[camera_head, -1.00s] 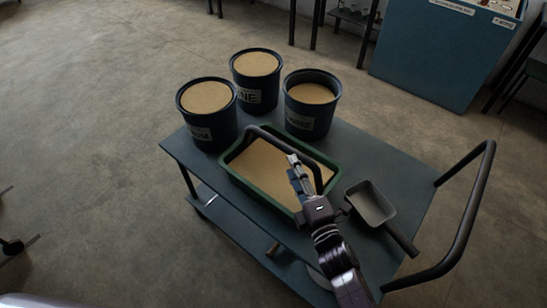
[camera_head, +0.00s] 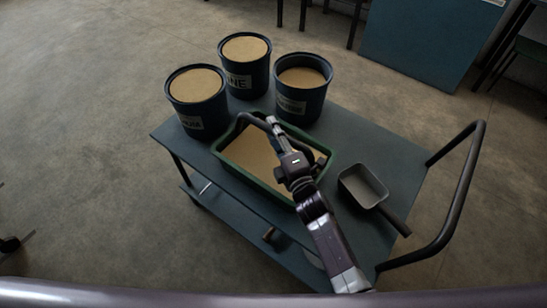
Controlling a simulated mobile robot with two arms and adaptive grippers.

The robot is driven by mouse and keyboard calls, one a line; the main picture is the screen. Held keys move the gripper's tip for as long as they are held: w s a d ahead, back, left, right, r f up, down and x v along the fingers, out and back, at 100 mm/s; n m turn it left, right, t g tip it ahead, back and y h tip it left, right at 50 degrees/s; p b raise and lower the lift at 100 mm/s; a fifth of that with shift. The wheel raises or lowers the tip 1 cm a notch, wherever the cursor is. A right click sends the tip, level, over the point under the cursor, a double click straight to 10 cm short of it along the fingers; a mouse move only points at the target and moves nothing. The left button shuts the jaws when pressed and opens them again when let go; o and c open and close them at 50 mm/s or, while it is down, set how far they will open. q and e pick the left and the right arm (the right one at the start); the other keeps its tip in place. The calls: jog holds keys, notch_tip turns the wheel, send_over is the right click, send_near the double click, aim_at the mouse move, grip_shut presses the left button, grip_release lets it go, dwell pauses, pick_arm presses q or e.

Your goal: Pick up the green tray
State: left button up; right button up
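The green tray (camera_head: 249,181) sits on the dark cart top, filled with tan material. A dark arched handle (camera_head: 247,117) rises over it. My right gripper (camera_head: 271,124) is over the tray, at the handle's upper part, with its arm coming in from the lower right. The gripper and wrist hide part of the handle and the tray's right side. I cannot tell whether the fingers are closed around the handle or only beside it. My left gripper is not in view.
Three dark labelled buckets (camera_head: 198,105), (camera_head: 244,68), (camera_head: 301,90) with tan contents stand behind the tray on the cart (camera_head: 392,148). A scoop (camera_head: 362,186) lies to the tray's right. The cart's push handle (camera_head: 466,185) is at right.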

jog(key=shift+c, duration=0.3)
grip_shut()
